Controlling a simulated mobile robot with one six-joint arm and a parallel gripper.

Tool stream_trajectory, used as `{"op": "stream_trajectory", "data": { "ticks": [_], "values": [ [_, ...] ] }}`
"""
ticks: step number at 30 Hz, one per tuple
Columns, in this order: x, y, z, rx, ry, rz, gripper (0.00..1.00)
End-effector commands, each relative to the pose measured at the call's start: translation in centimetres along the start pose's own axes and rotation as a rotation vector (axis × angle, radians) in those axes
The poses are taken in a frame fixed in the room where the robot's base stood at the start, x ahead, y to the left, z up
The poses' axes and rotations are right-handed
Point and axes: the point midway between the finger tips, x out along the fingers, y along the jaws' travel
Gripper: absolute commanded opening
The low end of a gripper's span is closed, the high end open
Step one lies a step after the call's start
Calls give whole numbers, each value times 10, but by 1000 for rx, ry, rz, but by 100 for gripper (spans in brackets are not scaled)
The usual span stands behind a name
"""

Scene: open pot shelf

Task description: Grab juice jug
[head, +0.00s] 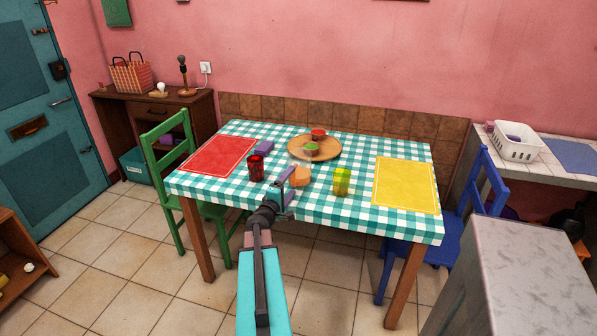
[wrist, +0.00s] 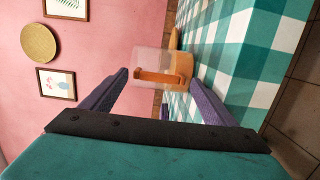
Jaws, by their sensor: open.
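The juice jug (head: 301,177) is a clear container with orange juice in its lower part. It stands on the checked tablecloth near the front middle of the table (head: 224,191). In the wrist view the jug (wrist: 150,62) appears sideways, beyond and between my two purple fingers. My gripper (head: 289,183) is open at the front edge of the table, facing the jug. It also shows in the wrist view (wrist: 159,80), with nothing held between its fingers. In the head view the fingers hide part of the jug.
A dark red cup (head: 256,168) stands left of the jug and a yellow-green cup (head: 342,181) right of it. Behind is a round wooden board (head: 326,150) with small bowls. Red (head: 218,157) and yellow (head: 405,184) placemats lie at the sides. Green (head: 166,160) and blue (head: 455,240) chairs flank the table.

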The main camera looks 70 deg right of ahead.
Motion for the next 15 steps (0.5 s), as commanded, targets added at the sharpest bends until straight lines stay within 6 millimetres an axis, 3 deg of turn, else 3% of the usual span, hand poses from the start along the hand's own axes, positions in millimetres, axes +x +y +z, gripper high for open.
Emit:
{"op": "stream_trajectory", "data": {
  "ticks": [9,15],
  "values": [
    [30,1,-1,-1,-1,1,80],
    [38,0,0,0,0,0,80]
  ]
}}
